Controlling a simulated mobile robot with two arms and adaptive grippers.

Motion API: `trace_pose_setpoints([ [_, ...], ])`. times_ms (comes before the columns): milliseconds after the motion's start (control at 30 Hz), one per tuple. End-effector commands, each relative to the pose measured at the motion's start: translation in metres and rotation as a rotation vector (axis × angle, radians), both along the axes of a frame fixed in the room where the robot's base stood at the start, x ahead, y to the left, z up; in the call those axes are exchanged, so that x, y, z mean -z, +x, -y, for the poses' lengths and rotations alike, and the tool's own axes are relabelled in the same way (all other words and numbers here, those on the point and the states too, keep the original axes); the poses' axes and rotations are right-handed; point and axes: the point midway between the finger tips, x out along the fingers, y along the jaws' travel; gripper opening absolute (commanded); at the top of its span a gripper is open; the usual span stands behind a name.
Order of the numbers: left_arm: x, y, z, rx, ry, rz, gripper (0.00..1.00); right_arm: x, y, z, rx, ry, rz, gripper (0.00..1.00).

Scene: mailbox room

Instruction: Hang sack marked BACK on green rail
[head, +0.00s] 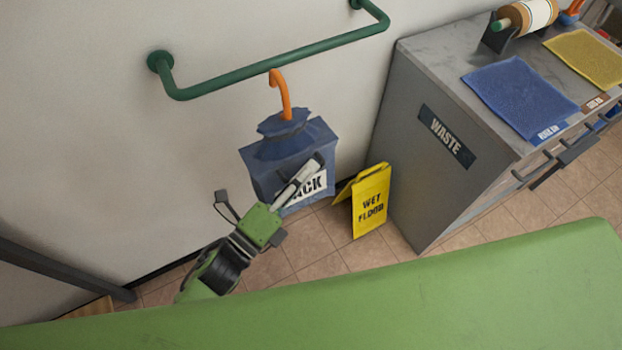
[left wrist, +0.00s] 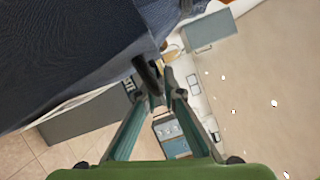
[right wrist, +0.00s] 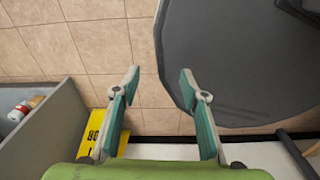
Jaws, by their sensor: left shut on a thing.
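The blue sack (head: 262,172) hangs upright beside the wall, its white label partly hidden by my gripper so that only "ACK" reads. An orange hook (head: 285,100) rises from its neck. The hook's top is at the lower edge of the green rail (head: 230,78); I cannot tell whether it is over the rail or just in front of it. My left gripper (head: 316,163) is shut on the sack at its front. The sack also fills the upper left of the left wrist view (left wrist: 70,50). My right gripper (right wrist: 160,95) is open and empty, seen only in its wrist view.
A yellow wet floor sign (head: 370,203) stands right of the sack, next to a grey WASTE cabinet (head: 415,165). Blue (head: 520,98) and yellow (head: 590,57) mats lie on its top. A dark grey rounded object (right wrist: 240,60) is near my right gripper.

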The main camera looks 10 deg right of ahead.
Motion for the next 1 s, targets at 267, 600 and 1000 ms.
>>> trace_pose_setpoints([
  [267,-0.002,0.021,-0.007,0.001,-0.001,0.005,0.00,0.002,0.014,0.008,0.006,-0.008,0.020,0.40],
  [600,-0.001,0.046,-0.015,0.002,0.000,0.005,0.00,0.006,0.007,0.003,0.005,-0.002,0.012,0.40],
  [1000,-0.001,0.076,-0.025,-0.001,0.001,0.004,0.00,0.012,0.004,-0.007,0.003,0.008,0.007,0.40],
])
